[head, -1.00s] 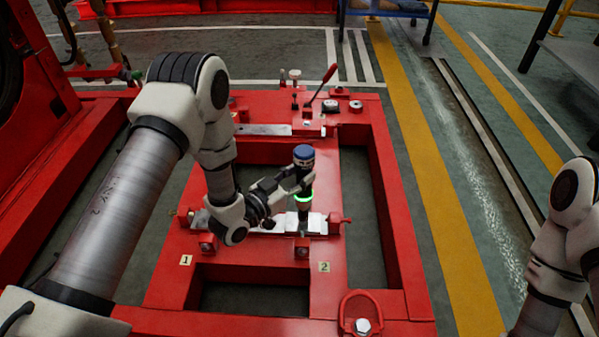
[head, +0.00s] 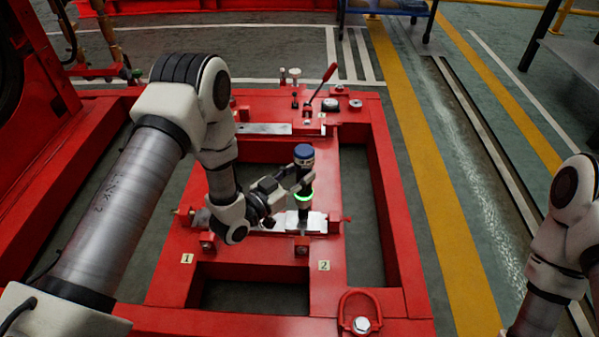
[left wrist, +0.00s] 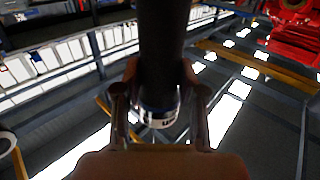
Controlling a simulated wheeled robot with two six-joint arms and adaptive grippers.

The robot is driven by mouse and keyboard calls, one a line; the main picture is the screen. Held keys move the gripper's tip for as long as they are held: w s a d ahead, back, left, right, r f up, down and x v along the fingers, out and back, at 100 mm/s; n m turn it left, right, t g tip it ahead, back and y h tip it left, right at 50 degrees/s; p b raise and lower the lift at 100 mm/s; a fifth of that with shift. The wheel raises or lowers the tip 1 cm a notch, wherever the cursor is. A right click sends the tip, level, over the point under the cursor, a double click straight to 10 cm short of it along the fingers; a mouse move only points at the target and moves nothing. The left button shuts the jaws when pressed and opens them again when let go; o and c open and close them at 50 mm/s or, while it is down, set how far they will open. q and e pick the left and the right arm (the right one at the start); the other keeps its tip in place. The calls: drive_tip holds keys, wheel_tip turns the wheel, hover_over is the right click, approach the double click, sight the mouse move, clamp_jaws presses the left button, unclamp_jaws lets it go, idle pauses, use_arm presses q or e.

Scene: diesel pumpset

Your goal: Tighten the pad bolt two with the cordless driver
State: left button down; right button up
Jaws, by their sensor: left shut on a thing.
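My left gripper (head: 291,186) is shut on the cordless driver (head: 304,154), which has a blue cap, a dark body and a glowing green ring (head: 304,198). The driver stands upright with its lower end down at the metal pad (head: 316,222) beside the label 2 (head: 324,266). Pad bolt two is hidden under the driver, and I cannot tell whether the tip touches it. In the left wrist view the driver's dark body (left wrist: 163,45) sits between the fingers (left wrist: 160,105). My right arm shows at the right edge, but its gripper is out of view.
The red frame (head: 240,272) has open bays on both sides of the pads. Label 1 (head: 187,259) is on the left. A red-handled lever (head: 322,83) and small fittings stand at the back. A lifting ring (head: 360,308) is at the front right.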

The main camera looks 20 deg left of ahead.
sight(296, 165)
use_arm(q)
drive_tip(key=shift+f, duration=0.45)
idle(0.3)
drive_tip(key=shift+r, duration=0.15)
idle(0.5)
drive_tip(key=shift+f, duration=0.35)
idle(0.6)
drive_tip(key=shift+f, duration=0.25)
idle(2.1)
drive_tip(key=shift+r+p, duration=2.3)
drive_tip(key=shift+r, duration=0.4)
